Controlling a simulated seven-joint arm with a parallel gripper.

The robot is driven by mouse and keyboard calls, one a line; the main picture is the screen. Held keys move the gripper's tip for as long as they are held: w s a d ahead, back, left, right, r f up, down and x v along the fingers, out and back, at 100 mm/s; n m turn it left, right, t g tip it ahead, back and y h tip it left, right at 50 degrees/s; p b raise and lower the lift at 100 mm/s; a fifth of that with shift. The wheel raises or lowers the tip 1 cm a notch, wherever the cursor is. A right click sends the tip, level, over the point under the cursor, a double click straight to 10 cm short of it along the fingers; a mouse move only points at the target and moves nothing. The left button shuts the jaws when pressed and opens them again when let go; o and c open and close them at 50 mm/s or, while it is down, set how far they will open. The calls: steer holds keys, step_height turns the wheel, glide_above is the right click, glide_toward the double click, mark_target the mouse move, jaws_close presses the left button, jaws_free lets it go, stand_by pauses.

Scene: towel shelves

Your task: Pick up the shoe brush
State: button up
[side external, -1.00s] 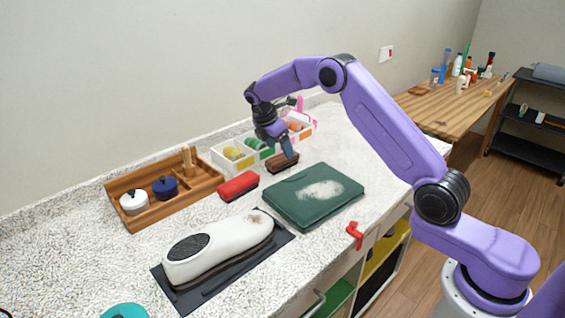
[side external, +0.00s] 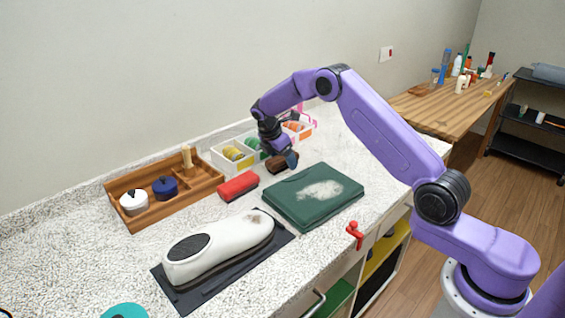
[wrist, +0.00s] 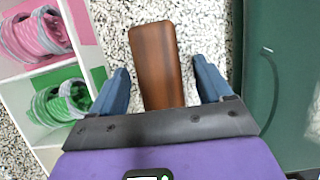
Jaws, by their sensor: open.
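The shoe brush, with a brown wooden back (wrist: 157,65), lies on the speckled counter. In the wrist view it lies lengthwise between the two blue fingers of my gripper (wrist: 165,85), with a gap on each side. My gripper is open and holds nothing. In the side view my gripper (side external: 287,160) is low over the brush (side external: 276,165) and hides part of it. How far the fingertips are above the counter is hard to tell.
A divided white box (side external: 232,156) with coloured rolls stands behind.

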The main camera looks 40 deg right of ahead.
steer(key=shift+f, duration=0.2)
stand_by(0.3)
steer(key=shift+c, duration=0.4)
steer(key=c, duration=1)
